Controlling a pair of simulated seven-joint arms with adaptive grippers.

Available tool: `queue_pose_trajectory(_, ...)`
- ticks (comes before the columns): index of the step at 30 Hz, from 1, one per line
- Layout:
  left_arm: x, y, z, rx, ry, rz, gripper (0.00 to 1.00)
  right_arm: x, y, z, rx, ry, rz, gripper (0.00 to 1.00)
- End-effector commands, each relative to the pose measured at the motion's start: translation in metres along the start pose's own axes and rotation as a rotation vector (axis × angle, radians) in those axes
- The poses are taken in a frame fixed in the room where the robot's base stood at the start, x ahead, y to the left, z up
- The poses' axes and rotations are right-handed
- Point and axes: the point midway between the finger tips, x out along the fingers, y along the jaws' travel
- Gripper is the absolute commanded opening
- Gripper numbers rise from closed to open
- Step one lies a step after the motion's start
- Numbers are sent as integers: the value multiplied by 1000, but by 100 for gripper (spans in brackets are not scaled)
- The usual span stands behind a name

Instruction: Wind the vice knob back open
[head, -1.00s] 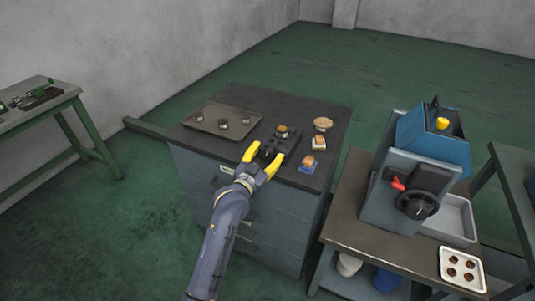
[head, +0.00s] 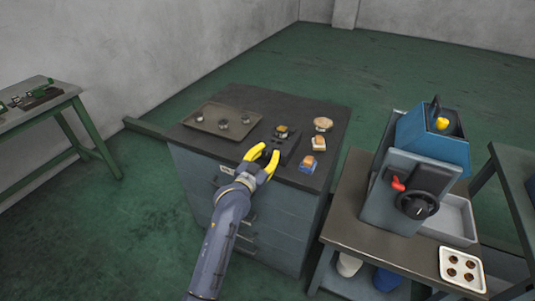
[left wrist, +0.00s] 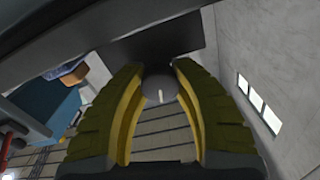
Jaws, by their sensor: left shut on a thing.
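The vice (head: 284,143) is a small dark block on the dark top of the grey drawer cabinet, near its front edge. A small brownish piece (head: 282,131) sits at its top. My left gripper (head: 264,160) has yellow fingers and is at the front of the vice. In the left wrist view its fingers (left wrist: 160,95) are shut on the round grey vice knob (left wrist: 159,88), which has a pale mark on its face. The knob is hidden by the fingers in the head view. My right gripper is not in view.
A tray (head: 211,128) with several round pieces lies left of the vice. Small blocks (head: 309,164) and a round brown-topped dish (head: 323,124) are to its right. A blue-grey machine (head: 408,185) stands on a bench to the right. A white tray (head: 447,280) lies in front.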

Motion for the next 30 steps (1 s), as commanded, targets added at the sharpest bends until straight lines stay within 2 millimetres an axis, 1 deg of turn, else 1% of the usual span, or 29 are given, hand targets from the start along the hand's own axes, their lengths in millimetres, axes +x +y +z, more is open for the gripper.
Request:
queue_pose_trajectory(4,0,0,0,-44,0,0,0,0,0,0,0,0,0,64)
queue_pose_trajectory(12,0,0,0,-227,0,0,0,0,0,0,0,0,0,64)
queue_pose_trajectory(16,0,0,0,-258,0,0,0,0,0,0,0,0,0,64)
queue_pose_trajectory(23,0,0,0,-259,0,0,0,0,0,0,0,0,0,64)
queue_pose_trajectory(24,0,0,0,-259,0,0,30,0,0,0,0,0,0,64)
queue_pose_trajectory(30,0,0,0,-258,0,0,53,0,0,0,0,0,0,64)
